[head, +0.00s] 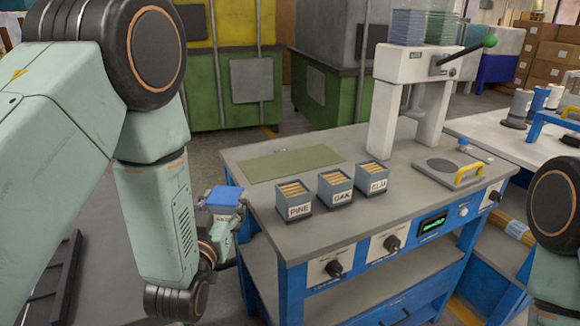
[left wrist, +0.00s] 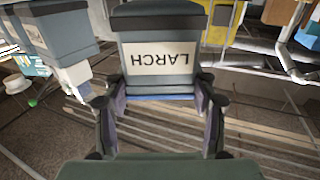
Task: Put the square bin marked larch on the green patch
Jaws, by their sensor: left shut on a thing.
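My left gripper (head: 218,240) is shut on the square bin marked larch (head: 222,204), holding it off the left end of the bench. In the left wrist view the larch bin (left wrist: 158,50) sits between the fingers (left wrist: 160,118), its white label facing the camera upside down. The green patch (head: 292,163) is a flat, bare rectangle on the grey bench top, to the right of and beyond the held bin. My right gripper is out of view; only part of that arm shows at the right edge.
Bins marked pine (head: 299,210), oak (head: 342,198) and one that reads like elm (head: 377,187) stand in a row in front of the patch. A white lever press (head: 408,75) stands at the back right. The bench (head: 330,238) has knobs on its front.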

